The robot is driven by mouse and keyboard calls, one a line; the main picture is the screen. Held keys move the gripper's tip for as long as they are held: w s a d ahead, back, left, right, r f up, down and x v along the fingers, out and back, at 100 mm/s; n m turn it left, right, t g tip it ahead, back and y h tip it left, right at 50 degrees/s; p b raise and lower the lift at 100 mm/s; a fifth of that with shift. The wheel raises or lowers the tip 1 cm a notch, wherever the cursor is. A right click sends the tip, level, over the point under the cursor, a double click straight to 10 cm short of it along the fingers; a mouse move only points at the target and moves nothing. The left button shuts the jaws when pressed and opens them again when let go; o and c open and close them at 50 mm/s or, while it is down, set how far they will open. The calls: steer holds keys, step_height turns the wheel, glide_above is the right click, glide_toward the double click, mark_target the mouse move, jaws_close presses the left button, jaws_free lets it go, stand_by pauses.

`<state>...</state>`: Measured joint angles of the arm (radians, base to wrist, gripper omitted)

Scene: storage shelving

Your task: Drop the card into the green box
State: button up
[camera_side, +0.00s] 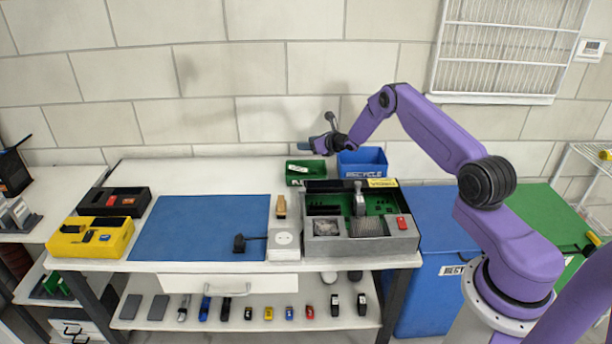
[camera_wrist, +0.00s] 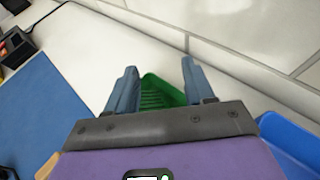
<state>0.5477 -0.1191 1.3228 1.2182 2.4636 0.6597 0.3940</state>
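My gripper (camera_side: 319,146) is above the back of the table, over the green box (camera_side: 305,178). In the wrist view my gripper (camera_wrist: 160,66) has its two blue fingers wide apart, with nothing seen held between them. The green box (camera_wrist: 160,92) shows below and between the fingers, partly hidden by them and by the gripper body. In the side view a small pale item (camera_side: 298,170) shows at the box's opening. I cannot tell whether it is the card. No card can be clearly made out elsewhere.
A blue recycle bin (camera_side: 362,165) stands right of the green box. In front is a grey open case (camera_side: 360,245) with green boards inside. A blue mat (camera_side: 200,228), a yellow box (camera_side: 90,238) and a black box (camera_side: 114,201) lie left. The table's back left is clear.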

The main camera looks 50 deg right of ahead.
steer(key=v, duration=1.7)
steer(key=shift+s+r, duration=0.15)
